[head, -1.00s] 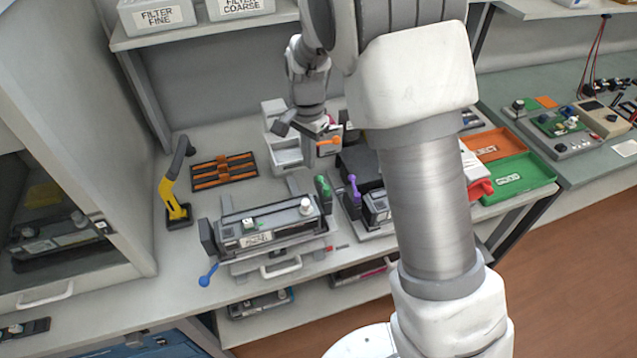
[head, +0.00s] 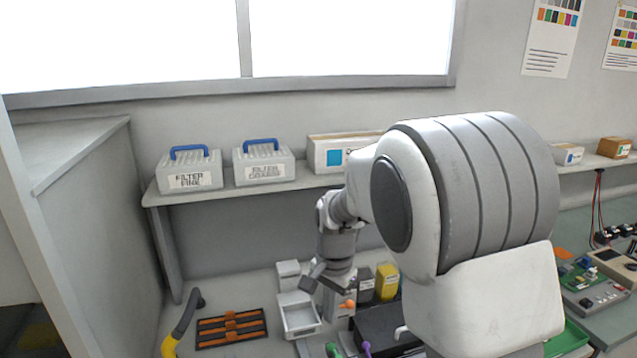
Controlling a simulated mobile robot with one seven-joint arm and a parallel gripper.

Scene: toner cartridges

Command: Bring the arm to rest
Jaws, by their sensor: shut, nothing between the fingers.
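My gripper (head: 328,283) points down over the bench, above and beside the small white bins at the back. It is small in the head view and partly blends with the things behind it. Its fingers are together with nothing held between them. My arm is raised and bent, and its large links fill the right middle of the view, hiding much of the bench behind them.
A shelf holds two filter boxes (head: 190,170) (head: 264,163) and a long box (head: 330,152). On the bench are a black-and-orange rack (head: 231,328), a white bin (head: 299,316), a yellow-and-black tool (head: 181,327) and a yellow container (head: 387,282). Electronics (head: 594,290) stand at right.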

